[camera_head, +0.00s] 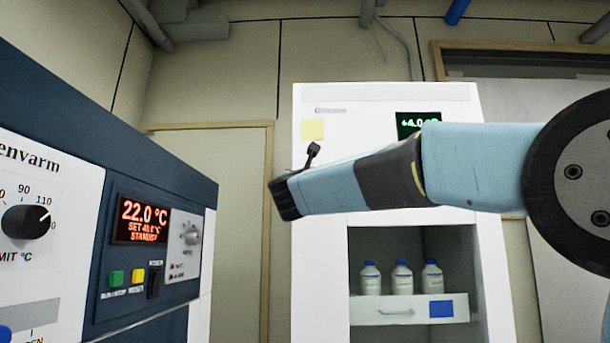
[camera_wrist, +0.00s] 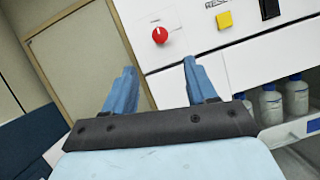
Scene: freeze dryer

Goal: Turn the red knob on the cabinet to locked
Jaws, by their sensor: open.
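The red knob (camera_wrist: 160,35) is round and sits on a panel with markings on the white cabinet's front (camera_wrist: 235,45). In the wrist view it lies beyond my fingertips, roughly between them in direction and apart from them. A small pale mark shows on its face; I cannot read its setting. My gripper (camera_wrist: 160,66) is open and empty, its two blue fingers spread. In the head view my gripper and arm cross in front of the white cabinet (camera_head: 385,95) and hide most of the knob's area.
A blue-and-white unit (camera_head: 85,140) with a black dial and a red display stands close on the left. Below the panel, an open compartment holds a drawer (camera_head: 395,311) and blue-capped bottles (camera_head: 402,279). A yellow button (camera_wrist: 224,20) is right of the knob.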

